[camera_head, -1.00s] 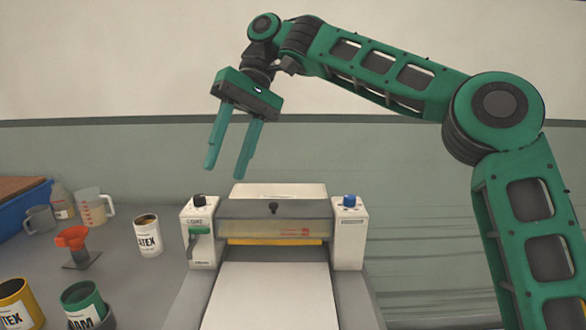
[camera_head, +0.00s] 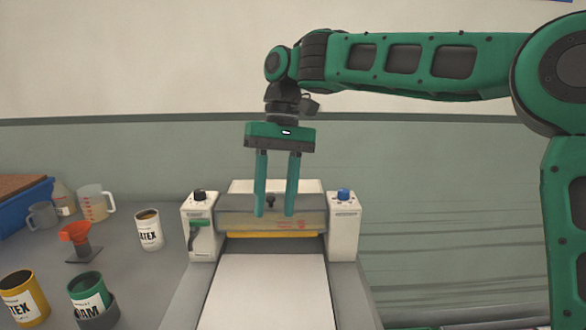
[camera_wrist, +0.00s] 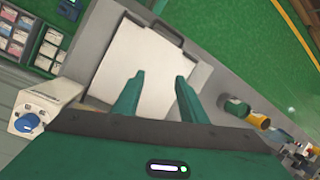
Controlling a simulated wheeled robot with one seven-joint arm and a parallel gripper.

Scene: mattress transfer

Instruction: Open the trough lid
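The trough lid (camera_head: 312,204) is a grey cover with a see-through front, lying shut across the machine between two white end posts. A small black knob (camera_head: 270,202) stands at the middle of its top. My gripper (camera_head: 274,214) points down, open and empty, with its two green fingers apart. In the head view the fingers appear on either side of the knob; whether they are level with it in depth I cannot tell. The fingers also show in the wrist view (camera_wrist: 159,80), where the knob and lid cannot be made out, likely hidden by the gripper.
A white sheet (camera_head: 268,290) lies in front.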

